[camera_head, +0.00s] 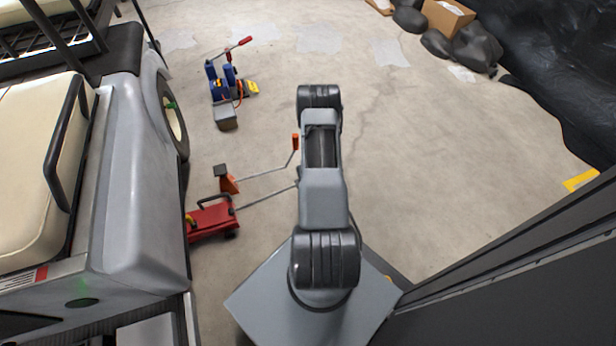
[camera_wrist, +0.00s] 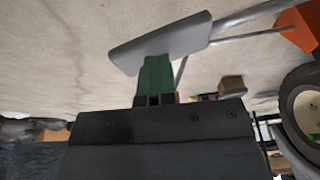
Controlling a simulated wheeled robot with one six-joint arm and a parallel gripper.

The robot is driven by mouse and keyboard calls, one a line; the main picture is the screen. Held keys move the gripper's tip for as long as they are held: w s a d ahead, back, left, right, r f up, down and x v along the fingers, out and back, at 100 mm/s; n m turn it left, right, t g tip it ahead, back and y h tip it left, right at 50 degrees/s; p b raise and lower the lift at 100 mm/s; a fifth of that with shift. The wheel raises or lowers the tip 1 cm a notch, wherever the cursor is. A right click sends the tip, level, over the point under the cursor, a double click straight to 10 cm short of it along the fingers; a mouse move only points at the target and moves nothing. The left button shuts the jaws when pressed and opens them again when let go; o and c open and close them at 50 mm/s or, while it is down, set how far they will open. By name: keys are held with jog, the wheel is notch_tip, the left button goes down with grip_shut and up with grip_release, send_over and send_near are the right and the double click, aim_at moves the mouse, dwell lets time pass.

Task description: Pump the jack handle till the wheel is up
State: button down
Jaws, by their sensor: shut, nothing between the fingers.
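The red floor jack (camera_head: 212,218) sits beside and partly under the cart (camera_head: 145,190). Its thin grey handle (camera_head: 265,199) runs right and passes behind my arm. In the wrist view a grey tube (camera_wrist: 245,17) ends in a wide grey crossbar (camera_wrist: 160,45), seemingly the handle's end. My gripper (camera_wrist: 156,66) has its green fingers shut and empty, tips right at the crossbar; I cannot tell if they touch. The arm hides my gripper in the head view. The cart's wheel (camera_head: 172,118) also shows in the wrist view (camera_wrist: 302,110); its clearance from the floor is unclear.
An orange stand (camera_head: 227,180) with a bent grey rod and orange grip (camera_head: 295,142) stands just beyond the jack. A blue device with a red lever (camera_head: 222,85) is farther off. Black bags (camera_head: 475,45) and a box (camera_head: 448,15) lie far right.

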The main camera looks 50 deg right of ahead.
jog(key=d+p+v, duration=0.1)
jog(key=p+v, duration=0.5)
jog(key=v, duration=0.6)
jog(key=shift+d+r, duration=0.2)
jog(key=shift+r, duration=0.15)
jog(key=shift+w, duration=0.15)
